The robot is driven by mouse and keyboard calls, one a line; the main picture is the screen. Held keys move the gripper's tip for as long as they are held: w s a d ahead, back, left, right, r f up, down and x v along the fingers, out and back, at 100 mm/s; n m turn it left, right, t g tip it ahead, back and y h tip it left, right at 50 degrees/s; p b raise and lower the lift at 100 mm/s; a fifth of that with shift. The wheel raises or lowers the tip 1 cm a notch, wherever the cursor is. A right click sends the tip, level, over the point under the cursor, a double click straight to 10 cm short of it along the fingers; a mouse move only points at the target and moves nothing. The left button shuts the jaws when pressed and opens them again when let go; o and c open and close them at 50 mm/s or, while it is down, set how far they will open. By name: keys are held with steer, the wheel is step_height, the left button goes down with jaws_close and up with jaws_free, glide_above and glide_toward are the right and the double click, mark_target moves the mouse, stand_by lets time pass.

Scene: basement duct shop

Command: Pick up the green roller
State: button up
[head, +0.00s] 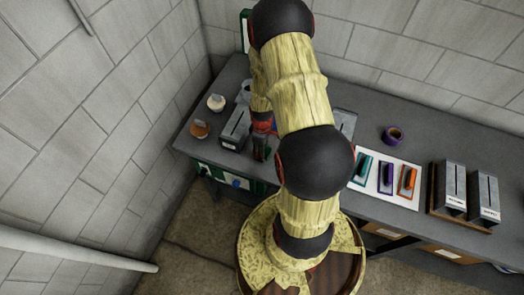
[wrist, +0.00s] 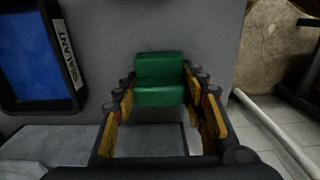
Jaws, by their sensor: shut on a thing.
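The green roller (wrist: 159,66) shows in the wrist view as a bright green, two-part block between the yellow-padded fingers of my gripper (wrist: 160,88). My gripper is shut on it, with the fingers at its left and right sides. A grey surface lies behind it; I cannot tell whether the roller touches it. In the head view my gripper (head: 262,143) is at the front edge of the grey bench, left of the middle, and my arm hides much of that area.
The bench (head: 455,135) holds a white sheet (head: 401,198) with teal (head: 361,167), purple (head: 386,177) and orange (head: 407,181) tools. A grey box (head: 236,127) stands close left of my gripper. A blue-bottomed "SEALANT" tray (wrist: 40,55) is left in the wrist view.

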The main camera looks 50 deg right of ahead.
steer(key=c, duration=0.4)
steer(key=shift+o, duration=0.2)
step_height(320, 180, up, 10)
steer(key=shift+r, duration=0.1)
steer(key=o, duration=0.7)
steer(key=c, duration=0.5)
